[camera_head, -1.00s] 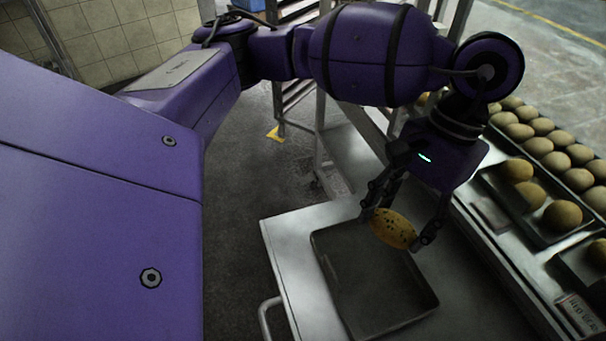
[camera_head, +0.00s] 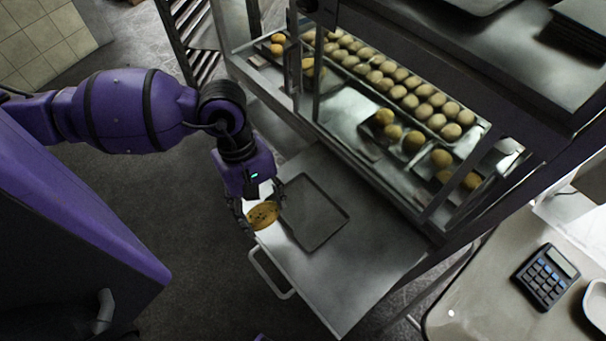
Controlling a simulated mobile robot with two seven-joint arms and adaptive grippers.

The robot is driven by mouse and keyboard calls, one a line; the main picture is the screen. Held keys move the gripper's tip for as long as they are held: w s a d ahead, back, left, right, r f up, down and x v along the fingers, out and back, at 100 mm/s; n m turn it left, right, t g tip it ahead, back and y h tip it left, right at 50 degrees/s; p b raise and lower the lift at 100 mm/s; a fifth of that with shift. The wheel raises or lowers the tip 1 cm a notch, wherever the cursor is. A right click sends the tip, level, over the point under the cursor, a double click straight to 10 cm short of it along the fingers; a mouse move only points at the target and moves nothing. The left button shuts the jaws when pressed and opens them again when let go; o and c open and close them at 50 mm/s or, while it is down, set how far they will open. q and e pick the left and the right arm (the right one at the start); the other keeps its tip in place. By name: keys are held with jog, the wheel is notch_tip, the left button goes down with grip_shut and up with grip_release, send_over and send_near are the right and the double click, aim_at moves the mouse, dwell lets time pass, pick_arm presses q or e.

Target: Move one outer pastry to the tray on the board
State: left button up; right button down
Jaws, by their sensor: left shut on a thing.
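My left gripper (camera_head: 260,205) is shut on an oval golden pastry with dark specks (camera_head: 263,216). The pastry is tilted between the fingers and appears just left of the dark shallow tray (camera_head: 318,215); its height above the board is hard to tell. The tray is empty and lies on the pale metal board (camera_head: 345,275). Other pastries (camera_head: 441,158) sit in small dark trays behind the rack posts, in front of rows of round pale buns (camera_head: 405,92). My right gripper is not in view.
A metal rack post (camera_head: 316,75) and the display's front ledge stand beyond the board. A handle (camera_head: 272,278) juts from the board's left side. At the lower right, a counter (camera_head: 475,295) bears a calculator (camera_head: 546,275). The board's front part is clear.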

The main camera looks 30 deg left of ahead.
pick_arm(q)
jog(key=shift+r, duration=0.2)
jog(key=w+d+f, duration=0.2)
jog(key=d+f, duration=0.1)
jog(key=w+d+f, duration=0.6)
jog(key=shift+w+d+p, duration=0.2)
jog(key=shift+d+p, duration=0.15)
jog(key=shift+p, duration=0.05)
jog(key=shift+w+d+f, duration=0.25)
jog(key=shift+f, duration=0.25)
notch_tip(320, 180, down, 2)
jog(key=shift+f, duration=0.55)
